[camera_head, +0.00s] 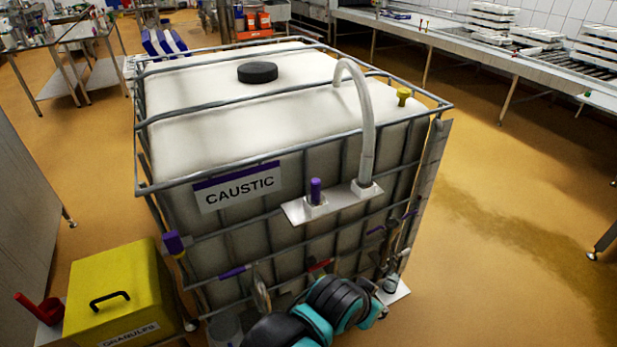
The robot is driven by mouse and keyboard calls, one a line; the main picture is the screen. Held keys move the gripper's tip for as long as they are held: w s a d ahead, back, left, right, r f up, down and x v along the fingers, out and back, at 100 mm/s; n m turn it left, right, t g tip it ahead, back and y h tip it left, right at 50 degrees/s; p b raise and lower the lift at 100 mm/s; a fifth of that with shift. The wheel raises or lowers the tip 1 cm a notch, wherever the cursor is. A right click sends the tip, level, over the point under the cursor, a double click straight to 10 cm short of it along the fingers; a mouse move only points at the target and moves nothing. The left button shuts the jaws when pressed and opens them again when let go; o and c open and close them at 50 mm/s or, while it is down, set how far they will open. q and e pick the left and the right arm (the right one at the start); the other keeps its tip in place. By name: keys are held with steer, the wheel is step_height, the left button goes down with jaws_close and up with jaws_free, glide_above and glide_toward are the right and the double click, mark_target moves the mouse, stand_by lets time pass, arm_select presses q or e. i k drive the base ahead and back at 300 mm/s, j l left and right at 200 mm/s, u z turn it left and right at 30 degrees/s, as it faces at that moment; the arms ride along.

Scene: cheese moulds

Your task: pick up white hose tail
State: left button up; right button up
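A white hose (365,125) arches over the front top edge of the caged tank (220,125) at its right side. Its lower end stands in a white collar on a small pale bracket (335,201) on the tank's front face. Its upper end meets the tank top. A purple-capped fitting (316,190) stands on the bracket left of the hose. Black and teal links of my own arm show at the bottom centre, below and well apart from the hose. I cannot make out either of my grippers.
The tank carries a CAUSTIC sign (238,187) and a black lid (257,72). A yellow granules box (120,285) stands at the lower left, with a red scoop (40,308) beside it. A metal conveyor (450,48) runs at the back right. The right floor is clear.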

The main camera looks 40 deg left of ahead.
mark_target(364, 180)
steer(key=j+u, duration=0.1)
steer(key=u, duration=1)
steer(key=k+l, duration=0.1)
